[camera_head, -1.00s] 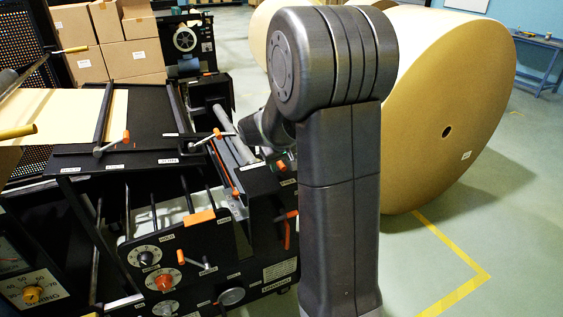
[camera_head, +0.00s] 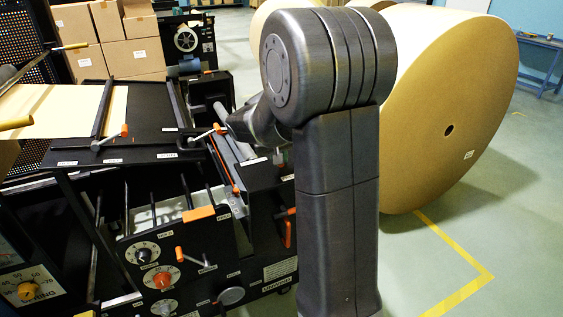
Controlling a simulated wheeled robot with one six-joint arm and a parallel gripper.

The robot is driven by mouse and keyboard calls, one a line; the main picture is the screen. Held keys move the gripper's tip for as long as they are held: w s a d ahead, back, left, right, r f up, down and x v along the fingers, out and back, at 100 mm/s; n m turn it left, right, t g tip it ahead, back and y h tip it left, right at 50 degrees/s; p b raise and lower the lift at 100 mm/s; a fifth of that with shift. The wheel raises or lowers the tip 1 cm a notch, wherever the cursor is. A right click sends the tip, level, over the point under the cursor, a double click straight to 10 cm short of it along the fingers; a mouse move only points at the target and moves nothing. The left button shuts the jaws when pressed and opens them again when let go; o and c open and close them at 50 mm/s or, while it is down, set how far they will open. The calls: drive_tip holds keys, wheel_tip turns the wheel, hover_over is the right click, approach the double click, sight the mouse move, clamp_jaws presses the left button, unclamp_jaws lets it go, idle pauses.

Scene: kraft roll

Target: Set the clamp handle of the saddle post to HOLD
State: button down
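The black machine (camera_head: 70,158) on the left carries several orange-tipped levers. One lever (camera_head: 108,138) and another lever (camera_head: 205,135) sit along the front edge of its upper deck. A third lever (camera_head: 194,259) is on the front panel, its orange end at the left. An orange upright handle (camera_head: 290,228) is at the panel's right, partly behind my arm. I cannot tell which is the saddle post's clamp handle, because the labels are too small to read. My forearm reaches left over the machine's right side; no gripper fingers show.
A large kraft roll (camera_head: 425,165) stands on the floor at the right. Cardboard boxes (camera_head: 130,55) are stacked at the back left. A yellow floor line (camera_head: 455,298) runs at the lower right, with clear floor around it. A blue bench (camera_head: 540,45) is at the far right.

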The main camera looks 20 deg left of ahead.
drive_tip(key=m, duration=0.2)
drive_tip(key=a+m+h+b, duration=0.1)
drive_tip(key=shift+s+a+m+h, duration=0.2)
drive_tip(key=shift+m+h, duration=0.1)
drive_tip(key=shift+m, duration=0.1)
drive_tip(key=m, duration=0.1)
drive_tip(key=a+m+h, duration=0.1)
drive_tip(key=m, duration=0.1)
drive_tip(key=shift+m+g, duration=0.3)
drive_tip(key=m, duration=0.1)
drive_tip(key=m+h+p, duration=0.1)
drive_tip(key=m, duration=0.1)
drive_tip(key=a+m+g+h, duration=0.1)
drive_tip(key=shift+w+a+r+p, duration=0.1)
drive_tip(key=shift+w+r+p, duration=0.05)
drive_tip(key=shift+w+p, duration=0.15)
drive_tip(key=shift+w+a+m+g+h+p, duration=0.2)
drive_tip(key=shift+m+g+p, duration=0.2)
drive_tip(key=shift+m, duration=0.5)
drive_tip(key=shift+w+a+m+g+h+p, duration=0.1)
drive_tip(key=shift+a+m+g+h+p, duration=0.15)
drive_tip(key=shift+m+p, duration=0.45)
drive_tip(key=shift+d+m, duration=0.1)
drive_tip(key=shift+m, duration=0.2)
drive_tip(key=c, duration=1.3)
unclamp_jaws()
drive_tip(key=shift+c, duration=0.2)
